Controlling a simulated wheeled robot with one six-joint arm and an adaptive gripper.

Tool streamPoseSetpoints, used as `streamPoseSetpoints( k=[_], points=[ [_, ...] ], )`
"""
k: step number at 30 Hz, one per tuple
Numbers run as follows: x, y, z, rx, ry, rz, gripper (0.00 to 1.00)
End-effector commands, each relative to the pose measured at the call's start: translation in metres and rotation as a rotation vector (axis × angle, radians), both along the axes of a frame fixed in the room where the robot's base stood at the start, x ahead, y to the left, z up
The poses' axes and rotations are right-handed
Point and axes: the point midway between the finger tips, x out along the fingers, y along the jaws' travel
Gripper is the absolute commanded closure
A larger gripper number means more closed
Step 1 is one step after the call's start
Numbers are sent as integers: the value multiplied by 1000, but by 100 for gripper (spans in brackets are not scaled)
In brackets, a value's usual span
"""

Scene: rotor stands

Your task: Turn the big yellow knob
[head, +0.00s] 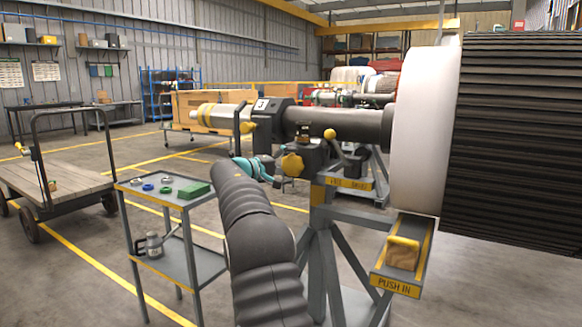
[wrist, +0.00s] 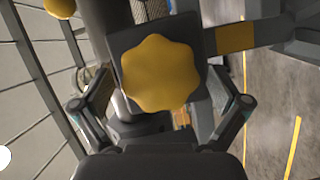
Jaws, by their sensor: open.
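The big yellow knob (head: 292,164) is lobed and sits on a dark block on the rotor stand, at the centre of the head view. In the wrist view the knob (wrist: 160,73) fills the middle, face-on to the camera. My gripper (head: 277,180) is close in front of the knob in the head view, partly hidden by my arm. In the wrist view my gripper's fingers (wrist: 163,103) are open, one on each side of the knob. I cannot tell whether either finger touches it.
A lever with a yellow ball (head: 330,134) stands just right of the knob. The rotor shaft (head: 335,122) runs above it. A grey cart (head: 172,191) with rings and a green box stands left; floor is open beyond.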

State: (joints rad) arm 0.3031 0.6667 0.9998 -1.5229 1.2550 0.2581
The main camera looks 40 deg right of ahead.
Motion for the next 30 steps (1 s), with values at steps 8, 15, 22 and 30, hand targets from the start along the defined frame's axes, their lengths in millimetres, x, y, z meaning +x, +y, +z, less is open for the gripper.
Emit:
streamPoseSetpoints(
  k=[8,15,22,30],
  points=[
    [0,44,4,0,1,3,1],
    [-1,89,7,0,0,2,1],
    [-1,112,9,0,0,0,1],
    [-2,115,9,-1,0,-2,1]
  ],
)
